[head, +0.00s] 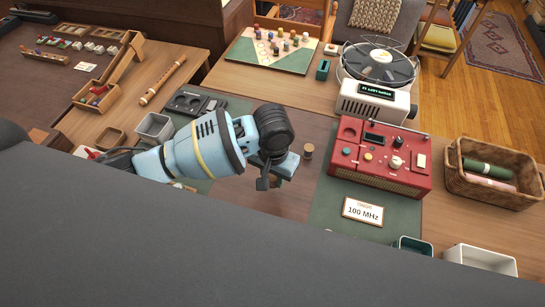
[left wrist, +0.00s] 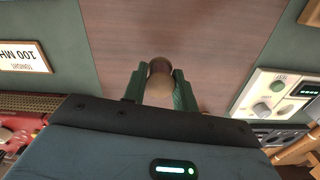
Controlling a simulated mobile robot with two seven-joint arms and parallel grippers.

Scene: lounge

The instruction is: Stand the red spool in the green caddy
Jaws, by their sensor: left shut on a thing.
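My left gripper (head: 266,182) is shut and hangs over the table, between the two dark green mats. In the left wrist view its green fingers (left wrist: 160,88) are shut on a small rounded thing with a tan end and a dark reddish-brown end, apparently the red spool (left wrist: 159,68). Its middle is mostly hidden, and the head view does not show it clearly. A green open-topped caddy (head: 414,245) stands at the lower right, partly cut off by my body. My right gripper is not in view.
A small wooden-topped cylinder (head: 308,152) stands just right of my left gripper. A red radio (head: 378,158), a 100 MHz card (head: 362,211) and a white bin (head: 482,259) lie to the right. A grey bin (head: 154,128) and a black device (head: 193,103) are left.

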